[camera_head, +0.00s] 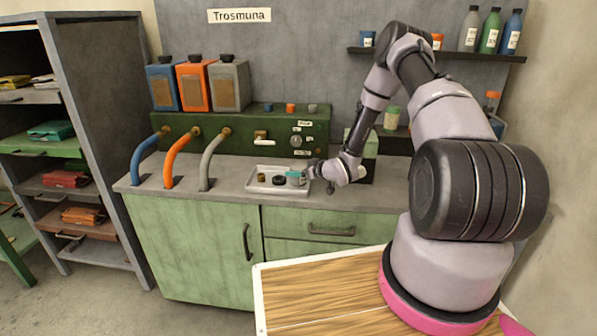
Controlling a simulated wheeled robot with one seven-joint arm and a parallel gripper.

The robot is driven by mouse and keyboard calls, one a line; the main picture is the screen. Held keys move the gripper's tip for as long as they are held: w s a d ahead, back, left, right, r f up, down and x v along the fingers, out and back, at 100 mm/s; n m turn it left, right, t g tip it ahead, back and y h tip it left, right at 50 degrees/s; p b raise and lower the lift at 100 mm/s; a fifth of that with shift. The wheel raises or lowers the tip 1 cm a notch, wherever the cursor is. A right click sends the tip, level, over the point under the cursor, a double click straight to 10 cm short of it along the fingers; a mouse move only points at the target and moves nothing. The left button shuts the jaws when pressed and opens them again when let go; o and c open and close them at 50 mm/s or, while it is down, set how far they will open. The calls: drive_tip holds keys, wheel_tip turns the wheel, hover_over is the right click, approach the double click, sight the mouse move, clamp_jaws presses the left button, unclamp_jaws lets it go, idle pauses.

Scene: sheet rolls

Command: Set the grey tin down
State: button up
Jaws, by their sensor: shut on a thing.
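My gripper (305,173) reaches in from the right over the right end of a white tray (253,187) on the counter. It is shut on the small grey tin (296,181), with a teal patch at its top. The tin is at the tray's right end; at this size I cannot tell whether its base touches the tray. A small brown tin (262,177) stands at the tray's left, and a low black piece (279,180) lies between the two. The fingers partly hide the grey tin.
A green panel (240,133) with knobs and a tap (261,136) stands behind the tray. Blue, orange and grey hoses (211,150) curve down to the counter (225,195) at left. Bare counter lies left of the tray. A shelf with bottles (490,32) hangs at upper right.

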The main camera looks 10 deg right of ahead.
drive_tip(key=shift+f, duration=0.1)
drive_tip(key=o, duration=1.4)
